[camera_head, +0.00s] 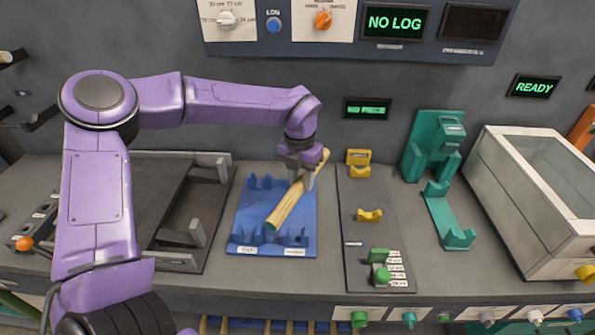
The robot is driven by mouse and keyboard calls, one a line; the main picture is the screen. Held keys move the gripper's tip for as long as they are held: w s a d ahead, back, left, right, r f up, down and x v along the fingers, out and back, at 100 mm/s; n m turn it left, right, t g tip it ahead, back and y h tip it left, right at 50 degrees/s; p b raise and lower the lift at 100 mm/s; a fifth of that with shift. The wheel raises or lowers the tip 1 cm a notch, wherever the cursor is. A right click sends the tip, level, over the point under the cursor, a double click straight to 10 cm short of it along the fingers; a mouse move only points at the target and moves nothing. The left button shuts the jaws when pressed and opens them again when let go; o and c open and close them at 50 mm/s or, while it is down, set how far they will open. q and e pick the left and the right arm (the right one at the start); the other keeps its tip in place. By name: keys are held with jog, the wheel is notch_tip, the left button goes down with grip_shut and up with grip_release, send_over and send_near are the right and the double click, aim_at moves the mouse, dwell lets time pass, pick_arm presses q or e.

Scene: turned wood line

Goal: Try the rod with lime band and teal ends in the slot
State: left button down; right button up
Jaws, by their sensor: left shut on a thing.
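A pale wooden rod (287,208) slants from lower left to upper right above the blue holder (277,251). Its near end is teal; I cannot clearly make out a lime band. My left gripper (302,183) points down and is shut on the rod toward its far end. The blue holder has upright prongs at its back and front and two white labels on its front edge. I cannot tell whether the rod touches it. Which opening is the slot is not clear from this view. My right gripper is not in view.
Left of the blue holder is a dark tray (161,258) with grey brackets. To the right are a grey plate (370,240) with yellow cradles (369,215) and green blocks, a teal stand (437,150) and a glass-topped box (540,200). Screens read "NO LOG" (395,22) and "READY" (533,87).

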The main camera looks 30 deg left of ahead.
pick_arm(q)
jog(key=n, duration=0.2)
jog(key=shift+s+a+r+n, duration=0.1)
jog(key=shift+a+r+n, duration=0.05)
jog(key=shift+a+n, duration=0.45)
jog(key=shift+n, duration=0.4)
jog(key=shift+w+a+f+n, duration=0.1)
jog(key=shift+w+f+n, duration=0.1)
jog(key=shift+n, duration=0.3)
jog(key=shift+f, duration=0.15)
jog(key=shift+s+f+b, duration=0.1)
jog(key=shift+f+b, duration=0.3)
jog(key=shift+f, duration=0.1)
notch_tip(320, 180, down, 5)
jog(key=b, duration=0.3)
jog(key=shift+b, duration=0.4)
jog(key=c, duration=0.7)
grip_release()
